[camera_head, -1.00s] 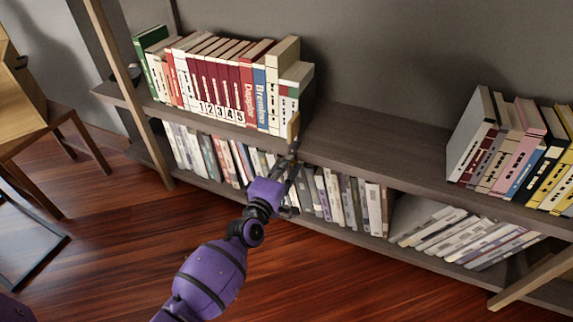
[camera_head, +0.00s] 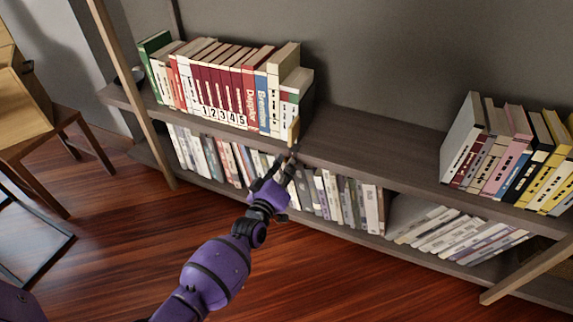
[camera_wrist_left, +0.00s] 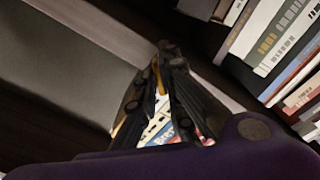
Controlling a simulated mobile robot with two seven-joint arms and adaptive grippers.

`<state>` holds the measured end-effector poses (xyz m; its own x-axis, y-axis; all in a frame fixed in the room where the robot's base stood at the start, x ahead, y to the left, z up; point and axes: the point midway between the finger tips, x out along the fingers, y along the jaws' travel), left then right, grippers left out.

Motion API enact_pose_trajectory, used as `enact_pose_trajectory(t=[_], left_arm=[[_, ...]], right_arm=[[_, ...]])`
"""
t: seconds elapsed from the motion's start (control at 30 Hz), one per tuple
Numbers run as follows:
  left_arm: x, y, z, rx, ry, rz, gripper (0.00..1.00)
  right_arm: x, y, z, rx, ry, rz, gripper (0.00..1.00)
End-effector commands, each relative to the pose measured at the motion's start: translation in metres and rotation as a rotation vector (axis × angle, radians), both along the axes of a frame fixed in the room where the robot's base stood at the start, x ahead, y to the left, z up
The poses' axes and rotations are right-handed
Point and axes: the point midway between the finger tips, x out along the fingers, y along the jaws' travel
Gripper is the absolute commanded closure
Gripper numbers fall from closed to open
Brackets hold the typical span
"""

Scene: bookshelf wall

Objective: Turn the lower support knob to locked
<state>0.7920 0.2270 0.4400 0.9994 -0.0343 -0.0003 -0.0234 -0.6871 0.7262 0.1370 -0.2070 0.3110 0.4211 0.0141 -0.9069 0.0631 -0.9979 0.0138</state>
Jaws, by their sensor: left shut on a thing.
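The lower support knob appears to be the small tan upright piece (camera_head: 293,131) at the front edge of the shelf board, just right of the upper book row. My left gripper (camera_head: 289,157) reaches it from the front and below, its fingertips closed at the piece's lower end. In the left wrist view the fingers (camera_wrist_left: 167,55) nearly meet, with a thin yellowish sliver (camera_wrist_left: 155,76) between them. The fingers hide most of the held part, and I cannot read any lock marking. My right gripper is not in view.
An upper row of books (camera_head: 215,88) stands left of the gripper; more books (camera_head: 338,197) fill the lower shelf behind and beside it. A slanted wooden post (camera_head: 135,100) stands at the left.

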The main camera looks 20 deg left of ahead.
Motion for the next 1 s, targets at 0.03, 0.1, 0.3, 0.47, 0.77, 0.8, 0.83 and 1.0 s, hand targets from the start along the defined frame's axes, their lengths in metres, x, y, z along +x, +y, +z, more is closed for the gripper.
enact_pose_trajectory(t=[0.03, 0.1, 0.3, 0.47, 0.77, 0.8, 0.83, 1.0], left_arm=[[0.001, 0.0, 0.003, 0.044, -0.004, 0.001, 1.0], [0.001, 0.0, 0.003, 0.111, -0.007, 0.0, 1.0], [0.001, 0.0, 0.003, 0.302, -0.012, 0.001, 1.0], [0.001, 0.0, 0.002, 0.448, -0.017, 0.001, 1.0], [0.001, 0.0, 0.002, 0.674, -0.026, 0.001, 1.0], [0.001, 0.0, 0.002, 0.696, -0.027, 0.001, 1.0], [0.001, 0.0, 0.002, 0.712, -0.027, 0.001, 1.0], [0.001, 0.0, 0.002, 0.779, -0.03, 0.001, 1.0]], right_arm=[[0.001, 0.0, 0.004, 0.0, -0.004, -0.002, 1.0], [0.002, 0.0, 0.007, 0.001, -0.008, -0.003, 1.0], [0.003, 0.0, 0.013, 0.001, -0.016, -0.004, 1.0], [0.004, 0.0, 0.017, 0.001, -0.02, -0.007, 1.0], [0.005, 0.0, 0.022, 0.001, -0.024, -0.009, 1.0], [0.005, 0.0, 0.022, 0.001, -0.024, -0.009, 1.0], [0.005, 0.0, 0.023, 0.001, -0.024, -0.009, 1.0], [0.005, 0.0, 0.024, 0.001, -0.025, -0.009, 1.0]])
